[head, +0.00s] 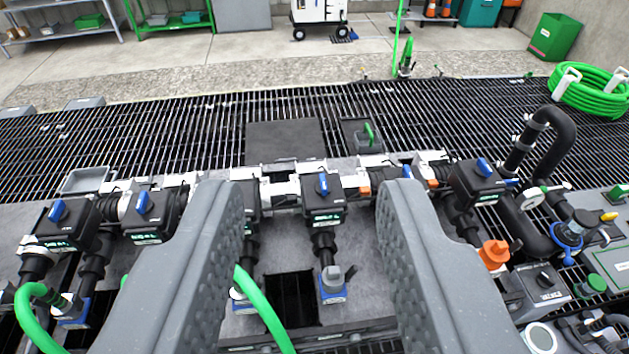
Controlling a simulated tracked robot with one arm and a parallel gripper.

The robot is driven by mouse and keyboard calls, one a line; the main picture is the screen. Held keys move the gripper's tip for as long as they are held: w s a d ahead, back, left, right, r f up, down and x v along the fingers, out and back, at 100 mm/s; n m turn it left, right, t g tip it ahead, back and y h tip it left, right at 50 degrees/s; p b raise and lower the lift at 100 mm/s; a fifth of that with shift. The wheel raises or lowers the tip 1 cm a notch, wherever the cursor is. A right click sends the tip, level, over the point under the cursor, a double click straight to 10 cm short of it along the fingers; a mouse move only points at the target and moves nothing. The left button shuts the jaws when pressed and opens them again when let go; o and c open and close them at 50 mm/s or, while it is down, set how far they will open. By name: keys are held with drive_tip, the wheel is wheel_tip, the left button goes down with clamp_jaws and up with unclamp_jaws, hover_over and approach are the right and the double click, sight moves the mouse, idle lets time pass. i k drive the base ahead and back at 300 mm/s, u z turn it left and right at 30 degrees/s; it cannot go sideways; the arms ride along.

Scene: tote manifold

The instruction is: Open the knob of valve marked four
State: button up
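A row of black valves with blue knobs runs across the manifold. From the left, knobs show on one valve (58,211), a second (143,203), a middle one (322,184) and one at right (484,167). Small green-and-white labels sit on their fronts, but the numbers are too small to read, so I cannot tell which is four. My gripper (310,192) is open and empty, its two grey fingers wide apart. The middle valve shows between the fingers, apparently beyond them and untouched. The fingers partly hide valves beside it; one blue knob (407,171) shows just past the right finger.
A green hose (262,308) curves between the fingers, and another (32,318) lies at lower left. An orange fitting (494,254), a bent black pipe (545,120) and gauges crowd the right. Dark grating (190,135) lies behind the manifold, mostly clear, with shelves (60,35) farther back.

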sight(322, 187)
drive_tip(key=u, duration=2.4)
drive_tip(key=k, duration=1.1)
drive_tip(key=z, duration=2.15)
drive_tip(key=i, duration=1)
